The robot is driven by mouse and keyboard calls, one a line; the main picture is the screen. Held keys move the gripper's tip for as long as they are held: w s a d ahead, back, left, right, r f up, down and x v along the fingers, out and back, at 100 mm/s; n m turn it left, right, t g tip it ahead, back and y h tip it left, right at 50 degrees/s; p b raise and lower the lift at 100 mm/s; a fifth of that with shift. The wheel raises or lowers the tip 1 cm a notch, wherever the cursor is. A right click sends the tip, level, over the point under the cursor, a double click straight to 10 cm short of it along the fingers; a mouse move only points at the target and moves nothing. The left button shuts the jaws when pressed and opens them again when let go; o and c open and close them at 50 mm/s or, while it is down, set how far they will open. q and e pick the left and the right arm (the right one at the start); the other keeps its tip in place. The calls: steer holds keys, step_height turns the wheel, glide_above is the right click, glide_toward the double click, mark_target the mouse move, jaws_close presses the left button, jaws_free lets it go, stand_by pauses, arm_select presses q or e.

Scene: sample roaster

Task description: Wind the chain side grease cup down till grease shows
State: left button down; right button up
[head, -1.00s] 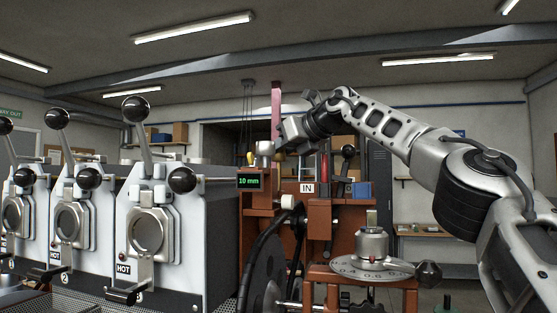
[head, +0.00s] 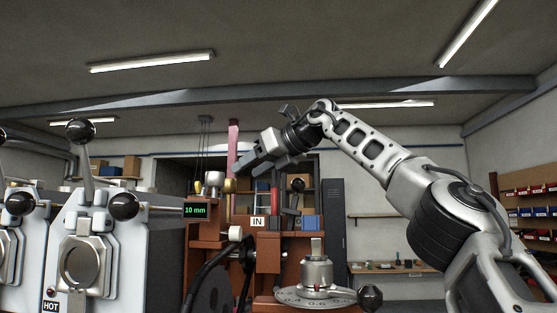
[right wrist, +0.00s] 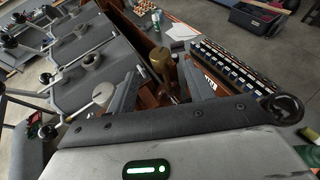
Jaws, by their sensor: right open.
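A small brass cup (head: 230,186) stands on top of the red-brown machine, beside a silver-coloured fitting (head: 215,179). I take the brass cup for the grease cup, but cannot tell from any label that it is the chain side one. My right gripper (head: 256,161) is open and empty, just above and to the right of the brass cup. In the right wrist view, the brass cup (right wrist: 160,62) shows beyond the spread fingers of the right gripper (right wrist: 162,84), roughly between them. They look apart from it. No grease can be made out. My left gripper is not in view.
A display (head: 196,210) reads 10 mm below the cups. A pink-red post (head: 233,150) rises close behind the gripper. A round dial plate (head: 302,297) sits at the front. Roaster units with ball-ended levers (head: 80,131) stand at left.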

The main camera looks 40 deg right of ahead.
steer(key=v, duration=0.8)
steer(key=shift+s+b, duration=0.2)
steer(key=shift+b, duration=0.25)
steer(key=shift+d+r, duration=0.1)
steer(key=shift+w, duration=0.1)
